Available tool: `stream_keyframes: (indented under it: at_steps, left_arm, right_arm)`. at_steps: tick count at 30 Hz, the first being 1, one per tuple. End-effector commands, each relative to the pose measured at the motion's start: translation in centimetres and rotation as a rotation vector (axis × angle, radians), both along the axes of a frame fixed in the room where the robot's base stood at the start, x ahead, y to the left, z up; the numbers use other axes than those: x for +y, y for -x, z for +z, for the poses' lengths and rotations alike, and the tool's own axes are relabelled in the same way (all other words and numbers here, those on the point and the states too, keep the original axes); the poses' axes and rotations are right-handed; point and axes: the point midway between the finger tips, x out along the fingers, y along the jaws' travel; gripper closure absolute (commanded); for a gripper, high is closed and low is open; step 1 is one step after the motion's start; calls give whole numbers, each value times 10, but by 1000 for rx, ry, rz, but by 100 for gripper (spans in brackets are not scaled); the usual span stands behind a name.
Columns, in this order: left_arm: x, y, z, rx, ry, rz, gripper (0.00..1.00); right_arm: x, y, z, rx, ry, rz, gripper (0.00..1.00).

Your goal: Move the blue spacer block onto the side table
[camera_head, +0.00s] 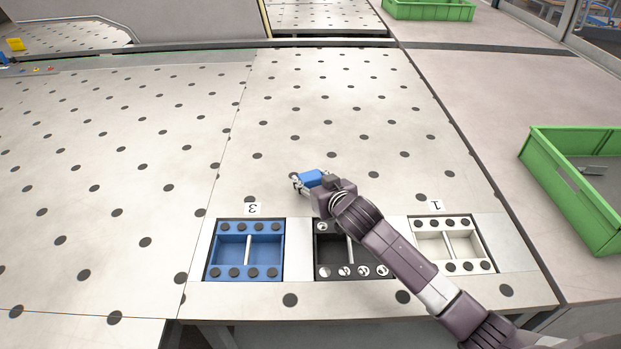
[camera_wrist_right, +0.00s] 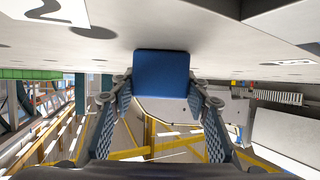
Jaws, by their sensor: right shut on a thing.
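The blue spacer block (camera_head: 312,178) is between the fingers of my right gripper (camera_head: 310,184), over the dotted worktable behind the row of trays. In the right wrist view the blue block (camera_wrist_right: 162,72) shows between the two fingertips of the right gripper (camera_wrist_right: 162,92), which is shut on it. The tabletop fills the top of that view; any gap between block and table is hard to tell. My left gripper is in neither view. I cannot tell for certain which surface is the side table.
A blue tray (camera_head: 245,226), a dark tray (camera_head: 330,232) partly hidden by my right arm, and a white tray (camera_head: 455,222) sit along the near edge. A green crate (camera_head: 566,195) stands on the beige surface (camera_head: 480,100) at right. Another green crate (camera_head: 428,12) is farther back.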

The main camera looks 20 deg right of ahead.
Motion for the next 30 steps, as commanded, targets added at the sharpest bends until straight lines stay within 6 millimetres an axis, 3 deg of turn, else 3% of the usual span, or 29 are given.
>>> stream_keyframes:
  at_steps: [5, 6, 11, 21, 30]
  left_arm:
    - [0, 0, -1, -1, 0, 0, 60]
    - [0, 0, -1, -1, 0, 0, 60]
    - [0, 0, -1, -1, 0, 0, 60]
    - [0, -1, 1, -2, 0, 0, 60]
    - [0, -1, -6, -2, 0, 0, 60]
  right_arm:
    - [0, 0, -2, -1, -1, 0, 83]
    - [0, 0, -3, 0, 0, 0, 56]
    - [0, 0, -2, 0, 0, 0, 40]
    - [0, 0, 2, 0, 0, 0, 40]
    - [-4, 36, 14, -1, 0, 1, 40]
